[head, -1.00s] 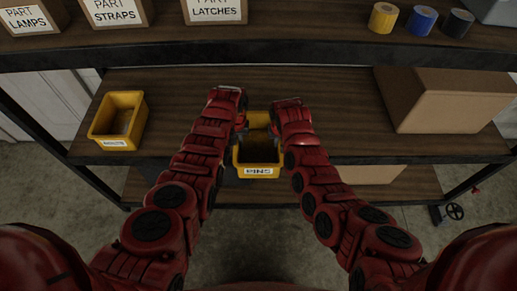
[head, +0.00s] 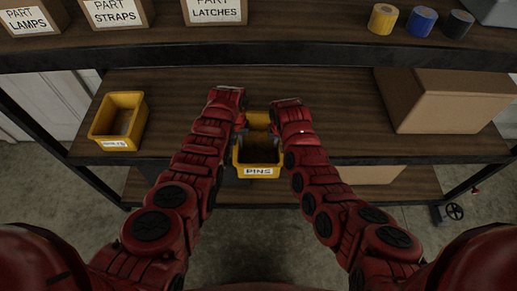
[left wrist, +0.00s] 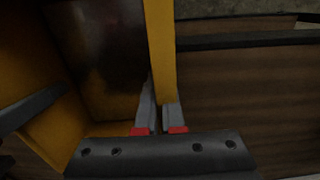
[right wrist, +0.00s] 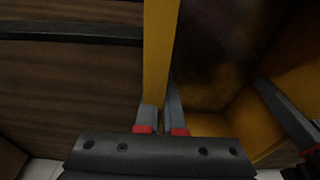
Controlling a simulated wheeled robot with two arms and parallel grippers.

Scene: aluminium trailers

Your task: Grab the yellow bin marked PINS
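The yellow bin marked PINS (head: 259,171) stands at the front of the middle shelf in the head view, its label facing me. My left gripper (head: 241,129) is at its left side wall and my right gripper (head: 275,131) at its right side wall. In the left wrist view the fingers (left wrist: 158,114) are closed around the yellow wall (left wrist: 160,50), one inside and one outside. In the right wrist view the fingers (right wrist: 161,114) pinch the opposite wall (right wrist: 158,50) the same way. The bin's inside is dark and looks empty.
Another yellow bin (head: 118,120) stands left on the same middle shelf (head: 335,115); its label is hard to read. A cardboard box (head: 450,100) stands at the right. The upper shelf edge (head: 300,55) runs above, bearing part boxes and tape rolls.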

